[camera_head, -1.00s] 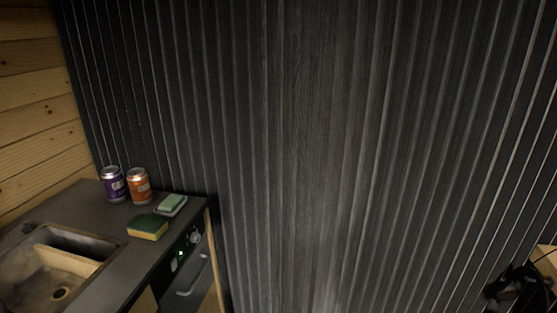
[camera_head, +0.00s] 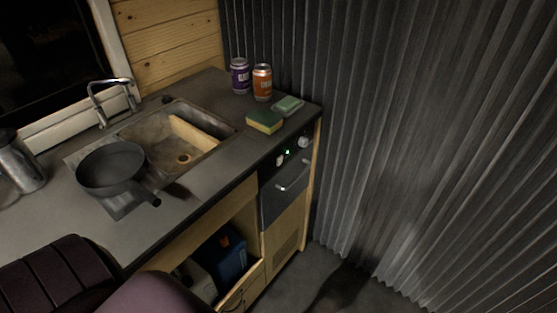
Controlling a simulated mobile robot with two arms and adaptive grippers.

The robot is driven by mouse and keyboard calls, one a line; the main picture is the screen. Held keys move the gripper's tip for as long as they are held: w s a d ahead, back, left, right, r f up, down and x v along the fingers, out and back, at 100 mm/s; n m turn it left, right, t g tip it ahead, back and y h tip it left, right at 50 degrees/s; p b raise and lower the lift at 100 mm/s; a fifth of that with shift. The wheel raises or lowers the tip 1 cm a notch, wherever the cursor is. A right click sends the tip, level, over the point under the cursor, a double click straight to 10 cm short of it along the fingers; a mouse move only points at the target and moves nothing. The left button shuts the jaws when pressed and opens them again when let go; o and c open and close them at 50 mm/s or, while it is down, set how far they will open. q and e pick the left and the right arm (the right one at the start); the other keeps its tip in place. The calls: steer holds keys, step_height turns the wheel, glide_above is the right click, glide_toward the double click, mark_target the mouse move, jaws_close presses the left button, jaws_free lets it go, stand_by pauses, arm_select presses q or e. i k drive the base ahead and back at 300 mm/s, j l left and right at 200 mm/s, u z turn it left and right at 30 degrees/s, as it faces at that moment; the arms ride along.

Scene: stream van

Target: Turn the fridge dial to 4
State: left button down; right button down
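The fridge (camera_head: 284,196) is a dark front set under the right end of the counter, with a silver handle (camera_head: 294,180). Above the handle is a dark control strip with a small green light (camera_head: 287,152). A pale round dial (camera_head: 303,142) sits at the right of the strip, and another small knob (camera_head: 280,160) sits at the left. The numbers and the dial setting are too small to read. Neither of my grippers is in view.
The counter (camera_head: 222,165) holds a sink (camera_head: 205,137), a black pan (camera_head: 110,167), two cans (camera_head: 240,76), a sponge (camera_head: 264,121) and a soap dish (camera_head: 288,105). An open compartment below holds a blue container (camera_head: 228,258). Some floor (camera_head: 335,275) is clear.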

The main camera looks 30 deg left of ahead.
mark_target(303, 142)
steer(key=i+l+u, duration=0.1)
steer(key=u, duration=0.4)
steer(key=l+u, duration=0.15)
steer(key=u, duration=0.35)
steer(key=i, duration=0.05)
